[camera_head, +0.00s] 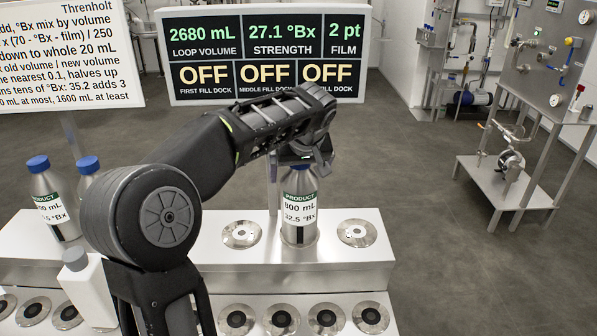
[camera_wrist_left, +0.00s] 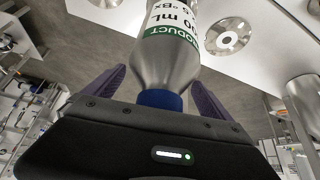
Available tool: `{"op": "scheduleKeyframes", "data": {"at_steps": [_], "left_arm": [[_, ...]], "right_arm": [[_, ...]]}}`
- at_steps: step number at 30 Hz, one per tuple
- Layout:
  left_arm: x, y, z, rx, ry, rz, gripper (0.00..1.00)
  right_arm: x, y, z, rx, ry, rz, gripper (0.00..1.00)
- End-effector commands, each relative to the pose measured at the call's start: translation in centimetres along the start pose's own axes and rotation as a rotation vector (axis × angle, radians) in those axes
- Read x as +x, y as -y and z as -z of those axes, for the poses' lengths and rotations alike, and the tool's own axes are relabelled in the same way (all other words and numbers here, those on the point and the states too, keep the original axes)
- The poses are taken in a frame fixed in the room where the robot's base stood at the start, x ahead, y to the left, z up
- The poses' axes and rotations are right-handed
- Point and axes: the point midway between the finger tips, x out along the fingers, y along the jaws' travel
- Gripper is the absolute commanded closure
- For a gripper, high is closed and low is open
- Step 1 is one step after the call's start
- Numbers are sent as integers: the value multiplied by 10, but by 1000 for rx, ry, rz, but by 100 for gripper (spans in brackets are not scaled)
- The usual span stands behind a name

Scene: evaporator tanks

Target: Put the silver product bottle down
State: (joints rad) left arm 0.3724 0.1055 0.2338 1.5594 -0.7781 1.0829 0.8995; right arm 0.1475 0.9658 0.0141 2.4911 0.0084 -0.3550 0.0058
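The silver product bottle (camera_head: 299,228) stands upright at the middle position of the white raised bench, between two bare round docks. Its label reads PRODUCT, 800 mL, 32.5 °Bx. The dock under it is hidden. My left gripper (camera_head: 305,160) is above the bottle and covers its top. In the left wrist view, the bottle (camera_wrist_left: 165,65) and its blue cap lie between the two spread dark fingers, with gaps on both sides. The left gripper is open around the cap and neck. My right gripper is not in view.
Bare docks lie left (camera_head: 241,234) and right (camera_head: 357,232) of the bottle. More round docks (camera_head: 282,319) line the lower front shelf. Other blue-capped bottles (camera_head: 47,205) and a white bottle (camera_head: 88,290) stand at left. A display screen (camera_head: 262,25) stands behind.

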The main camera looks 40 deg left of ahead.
Motion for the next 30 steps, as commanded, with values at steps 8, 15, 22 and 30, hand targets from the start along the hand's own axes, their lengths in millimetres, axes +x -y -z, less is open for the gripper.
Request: {"op": "scheduleKeyframes", "data": {"at_steps": [8, 15, 22, 30], "left_arm": [[0, 0, 0, 0, 0, 0, 0], [-15, -1, 2, -1, -3, -2, 0], [-58, -1, 2, 0, -5, -4, 0], [-109, -1, 2, 0, -2, -2, 0]], "right_arm": [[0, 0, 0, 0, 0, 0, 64], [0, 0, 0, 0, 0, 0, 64], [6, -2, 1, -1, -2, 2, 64], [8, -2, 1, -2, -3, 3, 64]]}}
